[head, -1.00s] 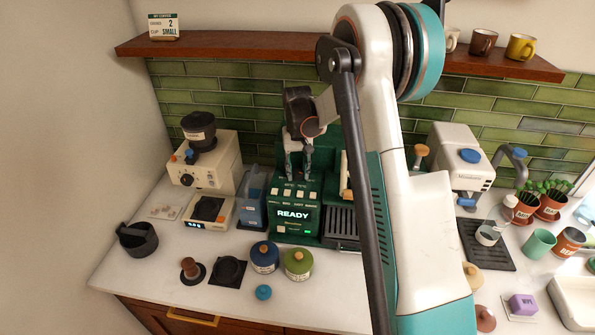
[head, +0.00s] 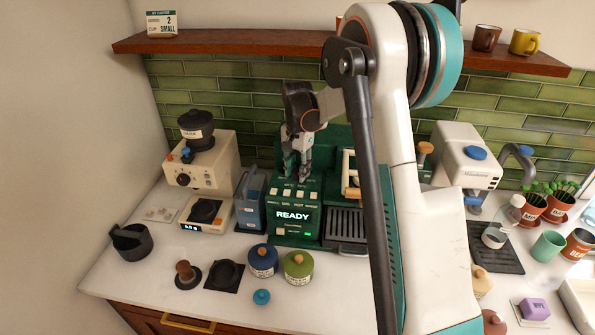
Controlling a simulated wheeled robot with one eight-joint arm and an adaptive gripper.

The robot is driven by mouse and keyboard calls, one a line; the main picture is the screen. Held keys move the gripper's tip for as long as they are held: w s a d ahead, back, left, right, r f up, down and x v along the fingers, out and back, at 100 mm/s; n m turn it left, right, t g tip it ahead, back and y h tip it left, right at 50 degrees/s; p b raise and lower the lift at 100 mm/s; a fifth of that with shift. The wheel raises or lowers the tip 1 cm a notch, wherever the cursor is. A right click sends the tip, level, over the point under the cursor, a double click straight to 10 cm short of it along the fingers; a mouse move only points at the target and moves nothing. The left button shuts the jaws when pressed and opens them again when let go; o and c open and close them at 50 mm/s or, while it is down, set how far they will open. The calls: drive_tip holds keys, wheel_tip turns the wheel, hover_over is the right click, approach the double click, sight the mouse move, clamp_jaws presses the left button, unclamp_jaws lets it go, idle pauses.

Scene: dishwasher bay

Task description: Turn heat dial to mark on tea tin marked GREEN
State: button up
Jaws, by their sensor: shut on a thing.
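The green machine (head: 296,232) with a lit READY screen stands against the tiled wall. My gripper (head: 298,176) points down at its top, just behind a row of pale buttons. It is shut on what looks like the heat dial, which the fingers hide; its pointer and marks cannot be read. Two tea tins with wooden knobs stand on the counter in front: a blue tin (head: 263,263) and an olive-green tin (head: 298,269). Their labels are too small to read, so I cannot tell which says GREEN.
A blue container (head: 250,203) and a cream grinder (head: 207,165) stand left of the machine. A small teal object (head: 261,297) lies before the tins. My arm covers much of the right middle. A shelf (head: 250,42) runs above.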

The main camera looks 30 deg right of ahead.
sight(297, 171)
drive_tip(key=shift+m, duration=0.3)
drive_tip(key=o, duration=1.1)
drive_tip(key=shift+r, duration=0.1)
wheel_tip(297, 171, up, 12)
drive_tip(key=shift+f, duration=0.1)
